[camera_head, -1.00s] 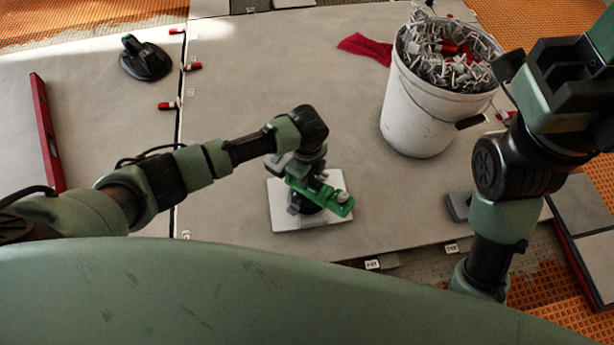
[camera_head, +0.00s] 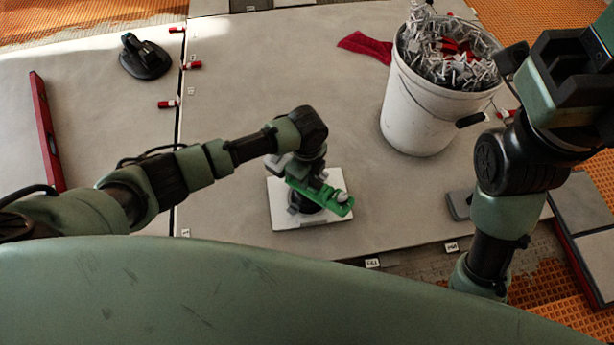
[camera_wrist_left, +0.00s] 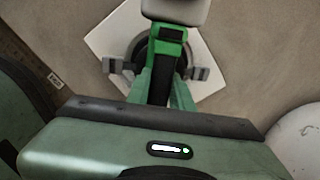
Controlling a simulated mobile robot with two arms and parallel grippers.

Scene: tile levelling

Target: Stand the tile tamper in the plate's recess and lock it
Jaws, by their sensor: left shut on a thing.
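The tile tamper (camera_head: 322,197) has a bright green body and a pale rounded end. It is over the pale square plate (camera_head: 285,217), which lies on the large grey tile. My left gripper (camera_head: 310,178) is shut on the tamper from above. In the left wrist view the tamper (camera_wrist_left: 167,46) runs up from between my pale green fingers. The plate (camera_wrist_left: 108,42) there shows a dark round part, with grey lugs on both sides. The tamper hides much of the recess; I cannot tell whether it is seated. My right gripper (camera_head: 535,75) is at the upper right, its jaws unclear.
A black suction cup (camera_head: 145,58) and a red level (camera_head: 47,130) lie left. Red-capped pieces (camera_head: 192,66) line the joint.

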